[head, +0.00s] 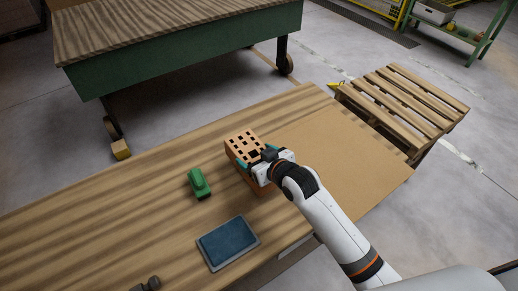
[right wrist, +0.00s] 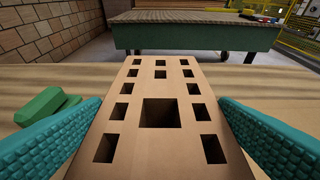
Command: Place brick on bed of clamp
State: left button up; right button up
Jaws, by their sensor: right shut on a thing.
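The brick (head: 243,141) is a tan-orange block with rows of square holes in its top. It is upright at the middle of the wooden table. My right gripper (head: 262,163) is shut on it. In the right wrist view the brick (right wrist: 160,85) lies between the two teal ribbed fingers, one on each side. I cannot tell whether its underside touches the table. No part in view is clearly a clamp bed. A green object (head: 199,183) lies left of the brick, and a flat blue pad with a grey rim (head: 228,243) lies nearer. My left gripper is not in view.
The wooden table (head: 110,217) is mostly clear at the left. A plain brown area (head: 345,150) covers its right end. A dark object (head: 147,285) is cut off at the bottom edge. A pallet (head: 410,103) stands beyond the right end, a green-sided bench (head: 190,53) behind.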

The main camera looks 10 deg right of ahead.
jog(key=shift+f, duration=1.55)
jog(key=shift+f, duration=0.1)
jog(key=o, duration=1.6)
jog(key=shift+f, duration=0.25)
jog(key=shift+c, duration=0.2)
jog(key=shift+o, duration=1.4)
jog(key=shift+s, duration=0.1)
jog(key=shift+r, duration=0.1)
